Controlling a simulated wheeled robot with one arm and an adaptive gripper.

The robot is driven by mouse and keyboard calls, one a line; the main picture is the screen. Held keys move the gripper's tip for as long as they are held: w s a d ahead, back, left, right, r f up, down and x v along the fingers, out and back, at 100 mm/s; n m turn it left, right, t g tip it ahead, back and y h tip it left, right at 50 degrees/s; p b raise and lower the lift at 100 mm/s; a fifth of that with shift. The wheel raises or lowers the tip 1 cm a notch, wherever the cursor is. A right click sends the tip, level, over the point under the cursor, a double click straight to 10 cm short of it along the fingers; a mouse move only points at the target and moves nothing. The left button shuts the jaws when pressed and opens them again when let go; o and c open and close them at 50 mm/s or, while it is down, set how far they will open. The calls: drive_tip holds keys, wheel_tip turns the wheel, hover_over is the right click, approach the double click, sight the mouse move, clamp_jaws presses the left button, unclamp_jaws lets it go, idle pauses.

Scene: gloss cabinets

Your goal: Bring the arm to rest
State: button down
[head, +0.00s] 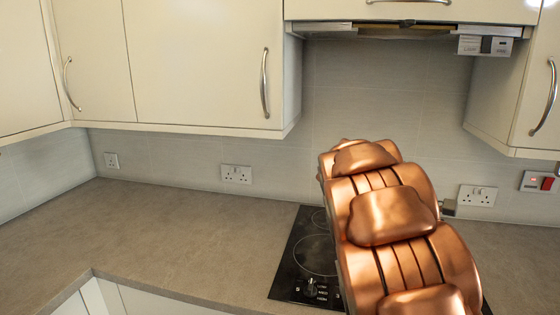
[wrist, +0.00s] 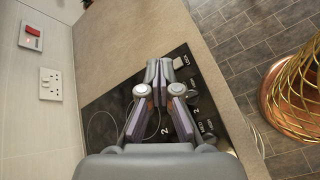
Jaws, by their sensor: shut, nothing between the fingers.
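My gripper (wrist: 164,72) shows in the wrist view, with its two fingers together at the tips and nothing between them. It is over the black hob (wrist: 106,120), with the worktop's front edge off to the right. I cannot tell the exact height above the hob. In the head view my copper-coloured arm rises from the lower right and covers much of the hob (head: 300,262). My gripper is hidden in that view.
The worktop (head: 170,235) is clear left of the hob. Wall cabinets (head: 195,60) hang at the back, with a cooker hood (head: 400,30) above the hob. Sockets (head: 236,174) and a red switch (head: 547,184) are on the wall. The tiled floor (wrist: 255,50) lies beyond the worktop edge.

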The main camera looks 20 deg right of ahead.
drive_tip(key=s+a+f+m+t+y, duration=0.1)
drive_tip(key=s+a+f+y, duration=0.2)
drive_tip(key=a, duration=0.9)
drive_tip(key=s+a+f+m+t+y, duration=0.2)
drive_tip(key=s+a+f, duration=0.3)
drive_tip(key=a, duration=0.7)
drive_tip(key=s+a+f+m+t+y, duration=0.1)
drive_tip(key=s+a+f+y, duration=0.3)
drive_tip(key=a, duration=0.8)
drive_tip(key=s, duration=0.2)
drive_tip(key=shift+s+f+m+t+y, duration=0.3)
drive_tip(key=shift+s+f+y, duration=0.05)
drive_tip(key=shift+f+y, duration=0.05)
drive_tip(key=shift+a, duration=0.1)
